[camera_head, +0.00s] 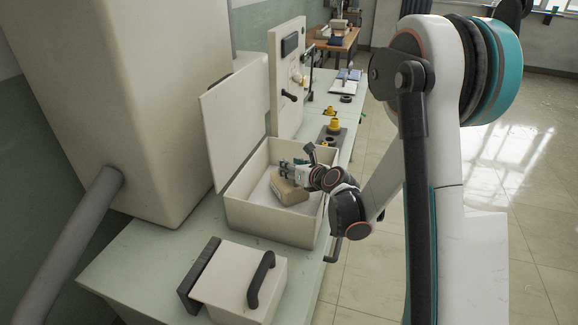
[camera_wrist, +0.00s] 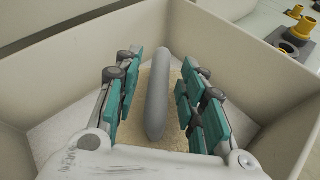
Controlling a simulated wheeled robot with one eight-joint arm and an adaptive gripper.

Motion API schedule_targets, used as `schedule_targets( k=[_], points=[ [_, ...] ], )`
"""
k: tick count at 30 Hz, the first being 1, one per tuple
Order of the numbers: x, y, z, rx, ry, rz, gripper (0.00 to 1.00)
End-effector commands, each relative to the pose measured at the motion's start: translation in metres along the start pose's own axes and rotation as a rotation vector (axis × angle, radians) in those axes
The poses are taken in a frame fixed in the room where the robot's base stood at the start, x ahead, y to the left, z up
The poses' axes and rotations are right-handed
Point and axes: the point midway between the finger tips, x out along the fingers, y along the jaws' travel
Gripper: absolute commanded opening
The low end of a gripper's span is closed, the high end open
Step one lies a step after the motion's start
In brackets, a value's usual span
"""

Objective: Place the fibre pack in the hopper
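The fibre pack (camera_head: 289,191) is a tan block inside an open cream box (camera_head: 262,221) with its lid (camera_head: 236,117) raised; I take this box to be the hopper. In the wrist view the pack (camera_wrist: 144,133) lies on the box's pale floor, with a thick grey bar (camera_wrist: 158,95) along its top. My gripper (camera_wrist: 161,103) is inside the box with its teal-padded fingers apart, one on each side of the bar. Gaps show between bar and fingers. In the head view my gripper (camera_head: 284,172) is just above the pack. Part of the pack is hidden under my gripper.
The box walls surround my gripper. A smaller cream box (camera_head: 240,281) with a black handle stands in front on the pale green bench (camera_head: 140,270). Yellow fittings (camera_head: 334,127) and an upright panel (camera_head: 287,75) stand behind. Open tiled floor lies right.

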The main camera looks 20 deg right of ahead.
Motion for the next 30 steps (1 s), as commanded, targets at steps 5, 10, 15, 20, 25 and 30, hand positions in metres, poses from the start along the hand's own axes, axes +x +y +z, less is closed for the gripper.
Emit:
schedule_targets(
  k=[5,10,15,20,25,30],
  points=[
    [-0.04,0.0,0.003,0.001,-0.001,-0.003,0.37],
    [-0.073,0.0,0.002,0.001,-0.001,-0.002,0.37],
    [-0.094,0.0,0.001,0.001,-0.001,-0.001,0.37],
    [-0.103,0.0,0.001,-0.001,-0.001,-0.001,0.37],
    [-0.104,0.0,0.0,-0.001,-0.001,0.0,0.37],
    [-0.103,0.0,0.0,-0.001,-0.001,0.0,0.37]
  ],
)
